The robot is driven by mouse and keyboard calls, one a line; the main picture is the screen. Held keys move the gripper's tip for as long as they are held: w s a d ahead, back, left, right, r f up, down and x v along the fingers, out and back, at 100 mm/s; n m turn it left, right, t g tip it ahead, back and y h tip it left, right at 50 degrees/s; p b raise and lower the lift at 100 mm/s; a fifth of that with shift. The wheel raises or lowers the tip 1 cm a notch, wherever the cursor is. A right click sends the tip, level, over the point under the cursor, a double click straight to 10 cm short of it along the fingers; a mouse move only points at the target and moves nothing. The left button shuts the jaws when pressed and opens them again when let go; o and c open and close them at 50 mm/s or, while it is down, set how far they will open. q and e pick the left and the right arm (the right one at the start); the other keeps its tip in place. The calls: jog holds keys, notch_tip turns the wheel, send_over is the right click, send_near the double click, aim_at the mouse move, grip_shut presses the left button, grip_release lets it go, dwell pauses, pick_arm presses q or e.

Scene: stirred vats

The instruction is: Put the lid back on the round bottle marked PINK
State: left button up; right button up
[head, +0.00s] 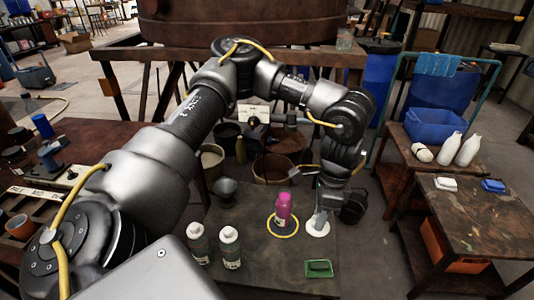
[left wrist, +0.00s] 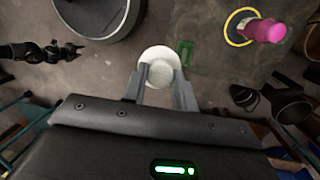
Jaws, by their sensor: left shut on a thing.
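The pink bottle (head: 284,204) stands upright within a yellow ring (head: 281,234) on the dark low table; it also shows in the left wrist view (left wrist: 256,31). I cannot read its label. My left gripper (head: 320,212) is right of the bottle, low over a round white dish (head: 318,231). In the left wrist view its fingers (left wrist: 160,88) are shut on a small pale round lid (left wrist: 159,73), at or just above the dish (left wrist: 160,52). A dark arm end (left wrist: 65,51), seemingly my right gripper, shows at the left there, too small to judge.
Two white-capped bottles (head: 230,248) stand at the table's front left. A green tray (head: 319,268) lies near the front right. A grey cup (head: 226,188) and brown tubs (head: 272,168) are behind. A side table (head: 480,220) stands at right.

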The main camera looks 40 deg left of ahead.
pick_arm(q)
jog(key=shift+w+d+f+m, duration=0.1)
jog(key=shift+w+f+m, duration=0.05)
jog(key=shift+w+m, duration=0.15)
jog(key=w+a+f+m+t+b, duration=0.1)
jog(key=w+a+f+m, duration=0.2)
jog(key=a+m, duration=0.4)
jog(key=w+a+f+m+t+b, duration=0.1)
jog(key=w+a+f+m+b, duration=0.1)
jog(key=w+a+m, duration=0.4)
jog(key=w+a+f+m+t+b, duration=0.1)
jog(key=w+a+f+m, duration=0.4)
jog(key=a+m, duration=0.5)
jog(key=m+t, duration=0.1)
jog(key=m, duration=0.3)
jog(key=shift+a+b, duration=0.25)
jog(key=shift+b, duration=0.15)
pick_arm(e)
jog(key=w+a+r, duration=0.5)
jog(key=w+r, duration=0.4)
jog(key=w, duration=0.1)
jog(key=shift+a+t+y, duration=0.3)
jog(key=shift+t+y, duration=0.1)
pick_arm(q)
jog(key=shift+f, duration=0.2)
pick_arm(e)
jog(key=shift+w, duration=0.1)
